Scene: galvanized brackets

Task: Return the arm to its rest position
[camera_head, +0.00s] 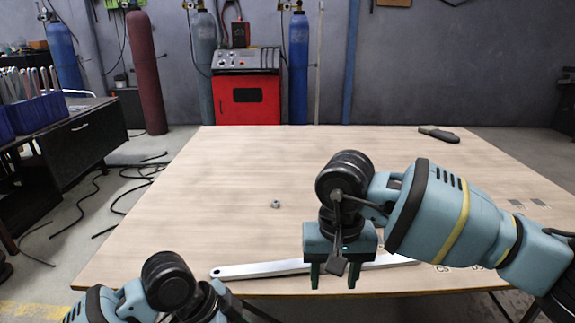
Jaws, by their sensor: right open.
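My right arm reaches in from the right over the table (230,180). Its gripper (333,280) points down near the table's front edge, open, with no object seen between its fingers. A long silver metal bar (262,269) lies along the front of the table. It passes behind my right gripper, and I cannot tell whether they touch. My left arm shows at the bottom left, in front of the table's front edge. Its fingers are not clearly visible.
A small metal nut (276,204) lies mid-table. A dark-handled object (439,134) lies at the far right. Flat grey plates (516,203) lie near the right edge. A red machine (246,98) and gas cylinders (146,75) stand behind. The table's left half is mostly clear.

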